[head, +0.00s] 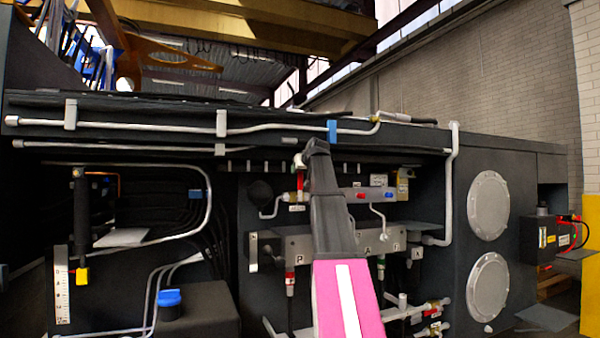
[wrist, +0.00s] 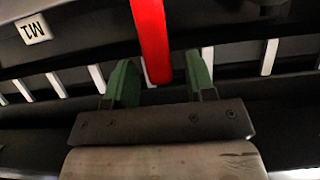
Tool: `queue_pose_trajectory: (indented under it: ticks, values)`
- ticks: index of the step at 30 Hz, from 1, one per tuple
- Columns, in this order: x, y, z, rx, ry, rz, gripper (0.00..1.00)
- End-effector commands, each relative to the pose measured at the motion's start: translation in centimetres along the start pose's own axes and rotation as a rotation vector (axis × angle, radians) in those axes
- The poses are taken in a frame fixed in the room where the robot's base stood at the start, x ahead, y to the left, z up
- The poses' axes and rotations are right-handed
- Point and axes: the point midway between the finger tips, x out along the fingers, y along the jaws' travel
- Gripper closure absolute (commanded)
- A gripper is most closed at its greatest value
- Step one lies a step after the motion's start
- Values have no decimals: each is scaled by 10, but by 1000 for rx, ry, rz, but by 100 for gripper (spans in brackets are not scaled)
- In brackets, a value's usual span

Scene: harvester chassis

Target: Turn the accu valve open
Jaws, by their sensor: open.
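A red lever (wrist: 152,40) runs down from the top of the wrist view, and its lower end shows between my gripper's fingers. I take it for the accu valve's handle, but no label on it can be read. My gripper (wrist: 160,85) has two green fingers, spread apart on either side of the lever. The lever is closer to the left finger, and a gap shows to the right one. In the head view a red part (head: 300,181) shows just left of my arm, which hides the fingers and part of the panel.
A white M1 label (wrist: 33,28) is at the upper left in the wrist view. In the head view, a grey valve block (head: 325,246) with hoses is below. A pipe (head: 270,128) with a blue clamp (head: 332,131) crosses above. Round covers (head: 488,205) are at the right.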

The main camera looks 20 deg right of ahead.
Motion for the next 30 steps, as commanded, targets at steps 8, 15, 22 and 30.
queue_pose_trajectory:
  ticks: [8, 15, 22, 30]
  values:
    - [7, 0, 0, 0, 0, 0, 50]
    - [7, 0, 0, 0, 0, 0, 86]
    - [7, 0, 0, -2, 0, 1, 100]
    - [7, -10, 1, -69, -1, 27, 100]
